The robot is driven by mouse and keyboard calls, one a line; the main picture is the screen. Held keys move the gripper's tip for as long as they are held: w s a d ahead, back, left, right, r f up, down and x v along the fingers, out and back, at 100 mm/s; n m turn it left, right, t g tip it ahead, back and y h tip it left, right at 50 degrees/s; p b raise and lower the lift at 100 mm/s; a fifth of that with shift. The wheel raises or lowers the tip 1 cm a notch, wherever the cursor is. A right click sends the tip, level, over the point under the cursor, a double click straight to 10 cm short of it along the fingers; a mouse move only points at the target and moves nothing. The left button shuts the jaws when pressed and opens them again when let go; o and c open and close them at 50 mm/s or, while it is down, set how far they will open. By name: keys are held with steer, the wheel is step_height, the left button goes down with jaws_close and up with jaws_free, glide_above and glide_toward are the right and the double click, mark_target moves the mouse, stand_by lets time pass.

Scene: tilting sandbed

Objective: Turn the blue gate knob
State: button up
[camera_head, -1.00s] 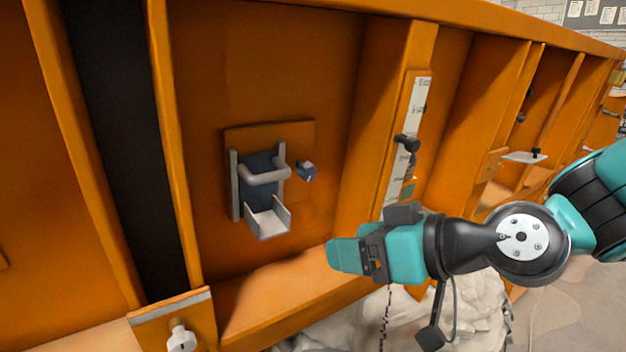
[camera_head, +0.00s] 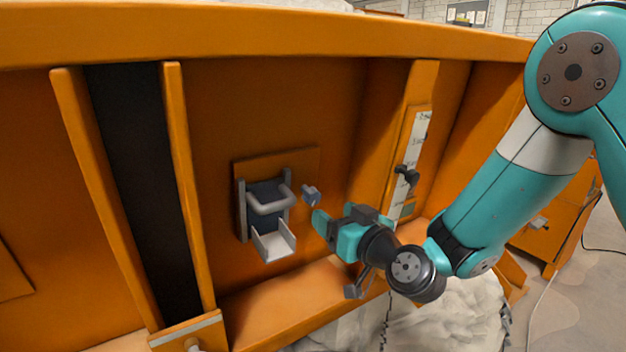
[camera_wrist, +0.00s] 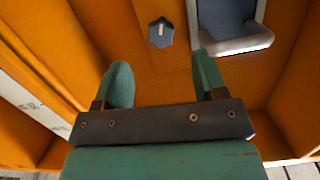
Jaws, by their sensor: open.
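The blue gate knob (camera_head: 311,195) sits on the orange panel just right of the grey gate and its chute (camera_head: 272,240). In the wrist view the knob (camera_wrist: 161,32) is dark blue with a lobed rim and a pale mark on its face. My gripper (camera_head: 318,221) is just below and to the right of the knob in the head view. In the wrist view my gripper (camera_wrist: 163,72) is open, with two green fingers apart and nothing between them. The knob lies beyond the fingertips, roughly centred between them, and not touched.
The grey gate frame (camera_wrist: 232,44) with its handle stands close beside one finger in the wrist view. A white scale strip with a black knob (camera_head: 407,175) is on the post to the right. An orange ledge (camera_head: 290,295) runs below. Pale sand lies under my arm.

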mark_target(315, 201)
steer(key=p+x, duration=0.6)
steer(key=x, duration=0.1)
steer(key=shift+w+a+r, duration=0.15)
steer(key=shift+w+a+p, duration=0.25)
steer(key=shift+w+p, duration=0.1)
steer(key=shift+w, duration=0.05)
steer(key=c, duration=0.9)
